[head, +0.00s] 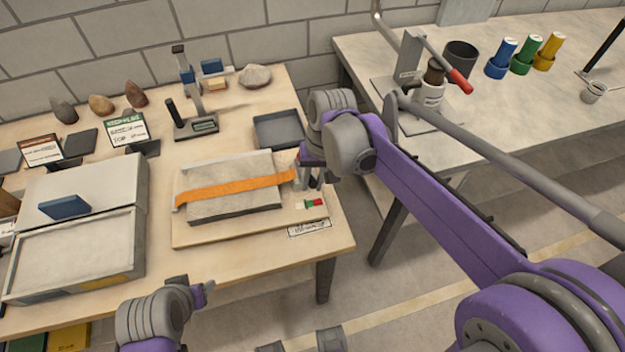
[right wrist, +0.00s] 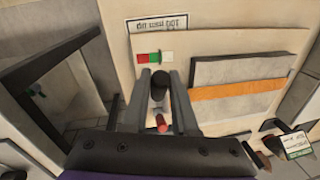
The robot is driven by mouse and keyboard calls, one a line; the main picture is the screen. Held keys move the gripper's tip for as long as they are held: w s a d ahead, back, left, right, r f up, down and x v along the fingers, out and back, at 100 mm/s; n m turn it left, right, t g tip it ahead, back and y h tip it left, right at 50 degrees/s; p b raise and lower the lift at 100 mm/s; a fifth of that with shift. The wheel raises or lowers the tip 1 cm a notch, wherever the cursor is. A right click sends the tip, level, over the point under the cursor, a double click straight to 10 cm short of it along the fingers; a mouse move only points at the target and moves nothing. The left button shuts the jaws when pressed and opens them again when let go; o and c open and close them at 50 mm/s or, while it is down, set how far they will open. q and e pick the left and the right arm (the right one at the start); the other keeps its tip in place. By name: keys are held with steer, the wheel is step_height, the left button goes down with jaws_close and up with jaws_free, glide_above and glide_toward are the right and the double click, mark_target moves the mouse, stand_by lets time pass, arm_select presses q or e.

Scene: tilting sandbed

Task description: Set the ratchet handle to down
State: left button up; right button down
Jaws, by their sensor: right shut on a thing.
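A grey slab (head: 235,205) lies on a wooden board (head: 200,238) with an orange strap (head: 235,190) across it; the strap also shows in the right wrist view (right wrist: 235,91). My right gripper (head: 312,183) is at the strap's right end. In the right wrist view its two fingers (right wrist: 162,98) close on the dark, round-ended ratchet handle (right wrist: 158,82). A small red piece (right wrist: 162,122) shows lower between the fingers. The handle's exact tilt is hard to tell. A red, green and white marker (head: 314,203) sits beside it. My left gripper (head: 195,287) is low at the table's front, away from the strap; its jaws are unclear.
A grey tray (head: 278,130) lies behind the slab. A sand-filled box (head: 70,250) with a blue block (head: 63,207) stands at left. Stones, cards and a blue-and-grey stand (head: 192,105) line the back. A second table (head: 500,130) holds a press, cup and bottles.

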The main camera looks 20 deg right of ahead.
steer(key=shift+s+f, duration=0.1)
stand_by(0.3)
steer(key=shift+s+f+t+b, duration=0.2)
steer(key=shift+s+f+t, duration=0.35)
steer(key=shift+t, duration=0.25)
steer(key=shift+s+f+t+b, duration=0.2)
steer(key=shift+s+f+t, duration=0.1)
steer(key=shift+f+t, duration=0.45)
steer(key=shift+s+f+t+b, duration=0.2)
steer(key=shift+f+t+b, duration=0.15)
steer(key=shift+f+t, duration=0.4)
steer(key=shift+s+f+t+b, duration=0.2)
steer(key=shift+f+t+b, duration=0.25)
steer(key=shift+t, duration=0.35)
steer(key=shift+s+f, duration=0.1)
steer(key=shift+f, duration=0.05)
steer(key=c, duration=0.7)
jaws_free()
steer(key=p+v, duration=0.2)
steer(key=v, duration=0.8)
steer(key=shift+s+r+p, duration=0.15)
steer(key=shift+r+p, duration=0.2)
